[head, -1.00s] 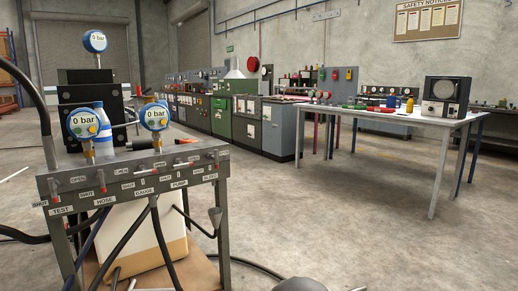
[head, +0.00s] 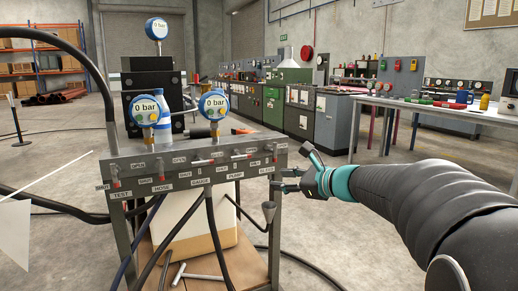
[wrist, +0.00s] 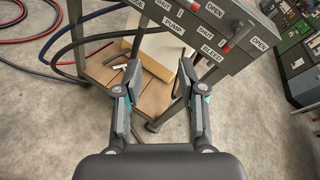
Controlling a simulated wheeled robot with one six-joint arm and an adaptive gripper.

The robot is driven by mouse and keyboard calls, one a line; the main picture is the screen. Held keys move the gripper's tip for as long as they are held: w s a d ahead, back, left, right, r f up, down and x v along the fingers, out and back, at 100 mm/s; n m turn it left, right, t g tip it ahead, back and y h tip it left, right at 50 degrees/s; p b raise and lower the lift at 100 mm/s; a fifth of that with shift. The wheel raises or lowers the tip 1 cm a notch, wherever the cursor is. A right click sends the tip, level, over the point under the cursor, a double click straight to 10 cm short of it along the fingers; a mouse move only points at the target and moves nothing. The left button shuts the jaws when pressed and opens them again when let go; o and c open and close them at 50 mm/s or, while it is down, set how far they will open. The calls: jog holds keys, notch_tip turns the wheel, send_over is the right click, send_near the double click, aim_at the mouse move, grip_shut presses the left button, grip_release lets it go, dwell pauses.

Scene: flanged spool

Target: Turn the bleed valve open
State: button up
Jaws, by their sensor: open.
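The bleed valve is the rightmost valve on the front panel (head: 225,166) of the test stand. Its red-gripped lever (wrist: 239,35) shows in the wrist view above the BLEED label (wrist: 211,52), between SHUT and OPEN labels. The lever slants there, and I cannot tell exactly how far it is turned. In the head view the valve is small, near the panel's right end. My gripper (head: 284,180) is open and empty beside that end, a little below the valve. In the wrist view the gripper (wrist: 159,76) has its fingers apart, with the lever above and right of them.
Several similar valve levers line the panel to the left, with gauges reading 0 bar (head: 214,104) above. A white table (head: 450,112) stands at back right. The floor right of the stand is open.

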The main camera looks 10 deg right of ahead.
aim_at(276, 148)
jog(key=w+d+r+m+t, duration=0.3)
jog(key=w+d+m+t, duration=0.1)
jog(key=w+d+m, duration=0.35)
jog(key=shift+n+h, duration=0.25)
jog(key=shift+h, duration=0.15)
jog(key=x, duration=0.4)
jog(key=p+x, duration=0.1)
jog(key=x, duration=0.4)
jog(key=p+x, duration=0.1)
jog(key=x, duration=0.4)
jog(key=shift+w+d+f, duration=0.15)
jog(key=shift+d+f, duration=0.05)
jog(key=shift+f, duration=0.05)
grip_shut()
